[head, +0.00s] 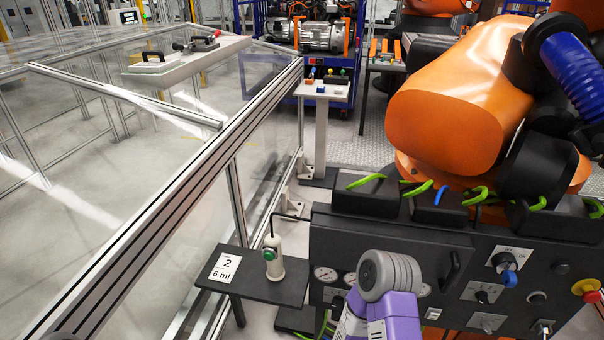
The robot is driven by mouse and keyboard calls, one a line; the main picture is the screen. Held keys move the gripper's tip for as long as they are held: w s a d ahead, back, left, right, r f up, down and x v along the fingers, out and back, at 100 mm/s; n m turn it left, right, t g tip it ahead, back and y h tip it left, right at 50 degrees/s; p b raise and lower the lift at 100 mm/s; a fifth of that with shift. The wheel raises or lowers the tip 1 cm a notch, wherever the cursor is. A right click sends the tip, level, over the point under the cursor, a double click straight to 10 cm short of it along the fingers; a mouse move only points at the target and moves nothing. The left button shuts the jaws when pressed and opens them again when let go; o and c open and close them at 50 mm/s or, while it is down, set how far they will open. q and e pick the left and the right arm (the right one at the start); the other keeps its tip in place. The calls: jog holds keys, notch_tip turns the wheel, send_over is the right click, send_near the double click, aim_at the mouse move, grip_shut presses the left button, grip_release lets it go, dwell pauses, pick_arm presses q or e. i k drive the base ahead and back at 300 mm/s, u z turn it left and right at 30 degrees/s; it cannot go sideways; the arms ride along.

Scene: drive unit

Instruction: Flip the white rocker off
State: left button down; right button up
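A small white rocker (432,313) sits on the dark control panel (385,240), low down, just right of my purple and grey arm link. It is too small to tell which way it is tipped. The arm link covers part of the panel left of the rocker. Neither of my grippers can be made out in the head view.
A large orange robot arm (465,100) looms behind. A dark shelf (285,290) holds a green-buttoned dispenser (272,258).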

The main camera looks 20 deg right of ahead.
aim_at(434, 316)
jog(key=z, duration=1.55)
jog(key=i, duration=0.9)
jog(key=u, duration=0.35)
